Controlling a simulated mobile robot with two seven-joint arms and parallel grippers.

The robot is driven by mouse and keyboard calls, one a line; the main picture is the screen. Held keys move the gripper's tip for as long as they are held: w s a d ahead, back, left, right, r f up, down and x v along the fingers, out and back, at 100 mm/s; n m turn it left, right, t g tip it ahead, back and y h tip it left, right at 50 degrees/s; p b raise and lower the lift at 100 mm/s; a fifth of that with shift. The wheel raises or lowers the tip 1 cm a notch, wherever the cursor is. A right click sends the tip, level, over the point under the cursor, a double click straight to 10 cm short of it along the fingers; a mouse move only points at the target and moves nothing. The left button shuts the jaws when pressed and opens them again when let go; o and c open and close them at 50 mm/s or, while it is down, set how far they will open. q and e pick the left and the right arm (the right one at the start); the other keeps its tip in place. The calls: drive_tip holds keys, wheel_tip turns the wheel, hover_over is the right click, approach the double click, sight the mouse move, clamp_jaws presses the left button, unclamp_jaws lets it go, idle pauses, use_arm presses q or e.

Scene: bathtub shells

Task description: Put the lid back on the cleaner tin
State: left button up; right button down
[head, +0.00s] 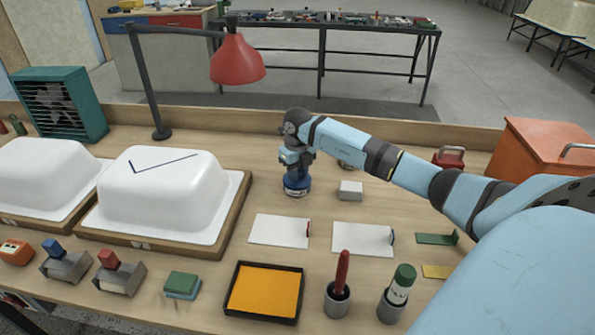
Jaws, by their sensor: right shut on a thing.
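A short blue tin (297,187) with a pale band stands on the bench, directly below my right gripper (296,168). The gripper points down and is shut on what seems to be the lid, at the top of the tin. The fingers hide most of the lid, and I cannot tell whether it touches the tin's rim. My left gripper is not in view.
A grey-white block (350,190) and white cards (280,230) lie close by. White tub shells (165,195) on wooden frames fill the left. A red lamp (238,62) stands behind. An orange pad tray (264,291) and cups with tools (337,300) are in front.

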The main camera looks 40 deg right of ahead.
idle(0.6)
idle(0.3)
drive_tip(key=shift+c, duration=1.7)
unclamp_jaws()
drive_tip(key=shift+r+p, duration=2.5)
drive_tip(key=shift+r, duration=0.95)
drive_tip(key=shift+c, duration=0.5)
